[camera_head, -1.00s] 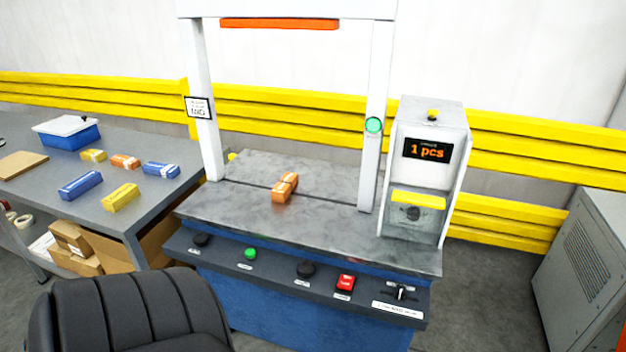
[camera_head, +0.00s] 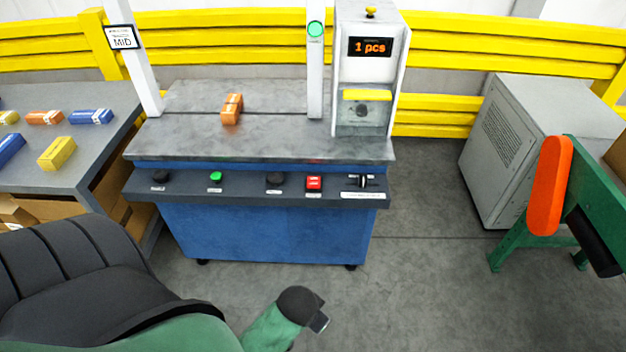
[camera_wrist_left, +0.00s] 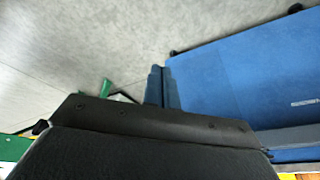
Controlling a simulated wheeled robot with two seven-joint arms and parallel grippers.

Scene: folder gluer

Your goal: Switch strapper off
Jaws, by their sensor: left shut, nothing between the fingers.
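The strapper (camera_head: 255,235) is a blue machine with a grey top and a white arch (camera_head: 315,70). Its sloped front panel has a black rotary switch (camera_head: 363,181) at the right end. The switch handle looks roughly upright; its labels are too small to read. Left of it are a red button (camera_head: 314,183), black knobs and a green button (camera_head: 215,176). The display (camera_head: 370,47) reads "1 pcs" and a green lamp (camera_head: 316,29) glows. In the left wrist view my left gripper (camera_wrist_left: 162,88) is shut and empty, apart from the strapper's blue side. My right gripper is not in view.
An orange pack (camera_head: 231,109) lies on the strapper top. A grey table (camera_head: 62,177) with several packs stands at left. A grey cabinet (camera_head: 480,160) and a green stand with an orange part (camera_head: 549,185) are at right. Floor before the strapper is clear.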

